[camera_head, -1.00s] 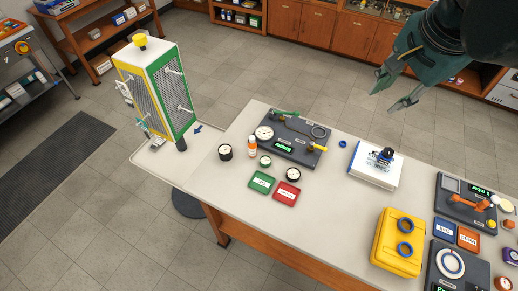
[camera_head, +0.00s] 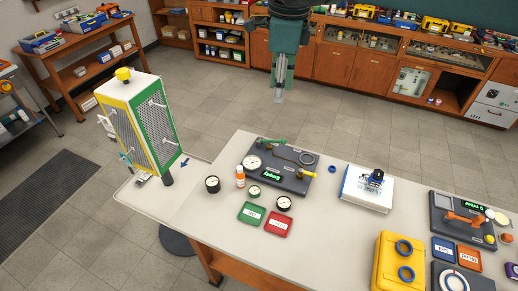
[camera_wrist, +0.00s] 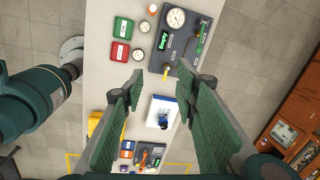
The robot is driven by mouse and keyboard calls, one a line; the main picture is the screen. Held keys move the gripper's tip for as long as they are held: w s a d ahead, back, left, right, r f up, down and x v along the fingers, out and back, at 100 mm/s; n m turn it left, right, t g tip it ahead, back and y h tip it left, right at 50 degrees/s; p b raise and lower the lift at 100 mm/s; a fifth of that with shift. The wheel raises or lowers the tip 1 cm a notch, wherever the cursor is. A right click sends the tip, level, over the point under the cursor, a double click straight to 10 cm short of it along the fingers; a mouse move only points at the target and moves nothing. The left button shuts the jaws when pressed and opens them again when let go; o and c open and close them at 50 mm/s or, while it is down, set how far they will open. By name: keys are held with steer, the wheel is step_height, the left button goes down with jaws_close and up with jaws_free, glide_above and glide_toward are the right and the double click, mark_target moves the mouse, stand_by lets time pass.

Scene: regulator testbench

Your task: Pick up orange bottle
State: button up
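The orange bottle (camera_head: 240,177) has a white cap and stands upright on the bench, beside the left end of a dark test panel. In the wrist view it shows as a small orange and white spot (camera_wrist: 153,8) at the top edge. My gripper (camera_head: 279,96) hangs beyond the bench's far edge, above and away from the bottle, seen nearly edge-on. In the wrist view my gripper (camera_wrist: 161,86) has its green fingers wide apart with nothing between them.
Green (camera_head: 251,213) and red (camera_head: 278,223) trays lie in front. A mesh tower (camera_head: 140,125) stands at left. A white box (camera_head: 365,189) and yellow case (camera_head: 398,262) lie right.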

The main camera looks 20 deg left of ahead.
mark_target(240, 168)
steer(key=s+a+f+m+g+b, duration=0.1)
steer(key=a+f+m, duration=0.1)
steer(key=a, duration=0.5)
steer(key=s+a+f+m, duration=0.1)
steer(key=a+f+m, duration=0.15)
steer(key=a, duration=0.45)
steer(key=shift+n+h, duration=0.4)
steer(key=shift+n, duration=0.15)
step_height(240, 168, down, 33)
steer(key=shift+d+f, duration=0.15)
steer(key=shift+f, duration=0.5)
steer(key=shift+f, duration=0.1)
steer(key=shift+f, duration=1.15)
steer(key=shift+f, duration=0.1)
steer(key=shift+w+f, duration=0.1)
steer(key=shift+f, duration=2.4)
steer(key=shift+c, duration=0.3)
